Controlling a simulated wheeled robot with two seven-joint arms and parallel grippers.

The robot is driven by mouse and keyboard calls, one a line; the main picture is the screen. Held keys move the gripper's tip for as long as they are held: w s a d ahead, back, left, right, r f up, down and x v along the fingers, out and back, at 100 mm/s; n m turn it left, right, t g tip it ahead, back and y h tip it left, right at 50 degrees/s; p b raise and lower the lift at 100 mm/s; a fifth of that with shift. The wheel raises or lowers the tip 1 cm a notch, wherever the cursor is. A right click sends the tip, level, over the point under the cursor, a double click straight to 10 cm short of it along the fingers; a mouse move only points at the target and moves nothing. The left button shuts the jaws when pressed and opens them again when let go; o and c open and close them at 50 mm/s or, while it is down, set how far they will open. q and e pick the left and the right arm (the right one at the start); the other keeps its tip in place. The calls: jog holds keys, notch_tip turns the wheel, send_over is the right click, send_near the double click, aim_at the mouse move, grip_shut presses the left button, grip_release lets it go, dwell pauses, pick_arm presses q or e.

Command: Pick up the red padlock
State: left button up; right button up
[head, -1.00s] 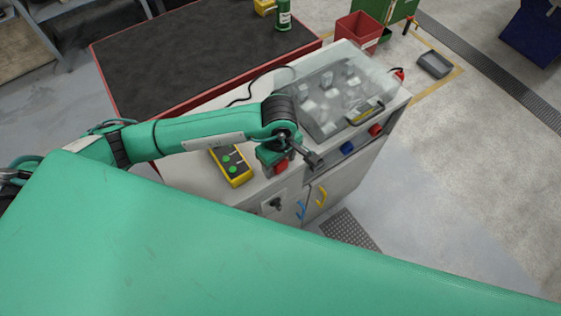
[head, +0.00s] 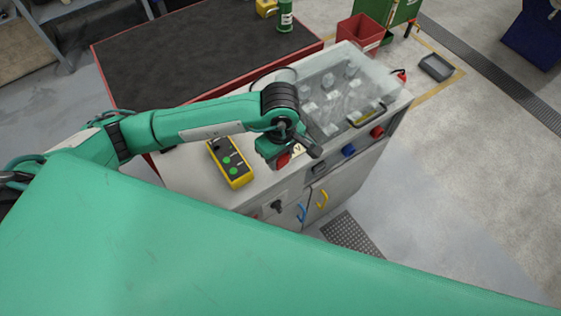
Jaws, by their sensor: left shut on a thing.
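The red padlock (head: 283,160) shows as a small red patch under the wrist of my left arm, above the near part of the grey cabinet's top. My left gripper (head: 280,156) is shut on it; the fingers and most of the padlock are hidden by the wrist. It appears raised off the top, though the exact gap cannot be told. My right gripper is not in view.
A yellow control box with green buttons (head: 231,163) lies left of the gripper. A clear-covered tray (head: 345,95) is behind on the cabinet. Blue (head: 348,149) and red (head: 377,132) fittings are on the cabinet's front edge. A dark-topped table (head: 190,50) stands behind.

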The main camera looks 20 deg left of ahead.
pick_arm(q)
notch_tip(320, 180, up, 16)
jog(key=b, duration=0.2)
jog(key=shift+r+b, duration=0.25)
jog(key=shift+b, duration=0.15)
dwell(0.5)
jog(key=w+a+f+m, duration=0.2)
jog(key=a+f+m, duration=0.6)
jog(key=f+m, duration=0.3)
jog(key=shift+a+f+m, duration=0.2)
jog(key=shift+f+m, duration=0.1)
jog(key=shift+f, duration=0.25)
